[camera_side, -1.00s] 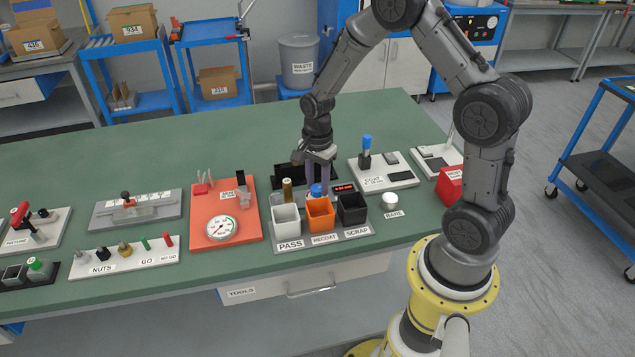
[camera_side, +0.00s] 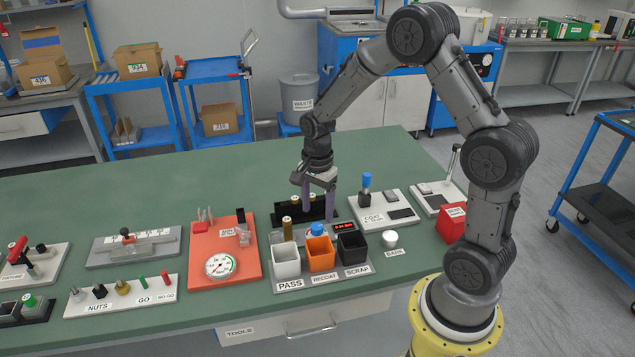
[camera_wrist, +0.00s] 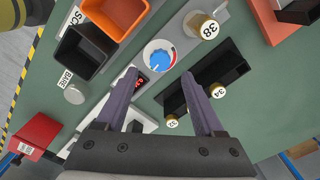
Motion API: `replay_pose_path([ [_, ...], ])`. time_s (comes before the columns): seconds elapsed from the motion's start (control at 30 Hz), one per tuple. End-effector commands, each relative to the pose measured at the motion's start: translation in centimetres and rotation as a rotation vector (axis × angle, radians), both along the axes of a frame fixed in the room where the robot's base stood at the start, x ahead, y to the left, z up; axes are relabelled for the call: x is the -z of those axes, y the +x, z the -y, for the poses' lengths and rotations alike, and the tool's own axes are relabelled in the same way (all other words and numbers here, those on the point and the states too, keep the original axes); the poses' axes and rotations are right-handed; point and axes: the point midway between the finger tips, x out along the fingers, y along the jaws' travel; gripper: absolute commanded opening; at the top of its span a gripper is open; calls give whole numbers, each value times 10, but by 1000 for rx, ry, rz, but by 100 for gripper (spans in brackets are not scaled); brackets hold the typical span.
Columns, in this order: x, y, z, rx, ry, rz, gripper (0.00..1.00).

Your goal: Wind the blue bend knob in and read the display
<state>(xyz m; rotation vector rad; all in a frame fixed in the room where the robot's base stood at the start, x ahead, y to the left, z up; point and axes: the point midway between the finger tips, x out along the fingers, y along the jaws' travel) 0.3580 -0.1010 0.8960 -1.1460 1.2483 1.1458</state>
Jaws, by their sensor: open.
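The blue bend knob (camera_wrist: 159,55) sits on a grey plate, with a white rim and a red mark on top in the wrist view. In the side view the knob (camera_side: 318,229) shows as a blue cap behind the orange bin. The display (camera_side: 346,226) has red digits, too small to read surely. In the wrist view the display (camera_wrist: 141,81) is partly covered by a finger. My gripper (camera_side: 319,211) is open and empty, above and a little behind the knob. In the wrist view my gripper (camera_wrist: 159,76) has its two fingertips apart, with the knob just beyond them.
White PASS (camera_side: 287,266), orange RECOAT (camera_side: 321,254) and black SCRAP (camera_side: 353,246) bins stand in front of the knob. A gold-capped post marked 38 (camera_wrist: 204,26) is beside it. A black rack (camera_side: 283,216) with gold-capped pieces is behind. The green bench (camera_side: 235,180) further back is clear.

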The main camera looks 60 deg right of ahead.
Motion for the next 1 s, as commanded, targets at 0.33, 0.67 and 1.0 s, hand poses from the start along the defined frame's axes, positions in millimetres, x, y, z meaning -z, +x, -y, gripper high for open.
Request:
replay_pose_path([
  [0.33,-73,1,0,1,-2,6,70],
  [0.67,-95,0,0,1,0,1,70],
  [1.0,-94,0,0,1,0,1,70],
])
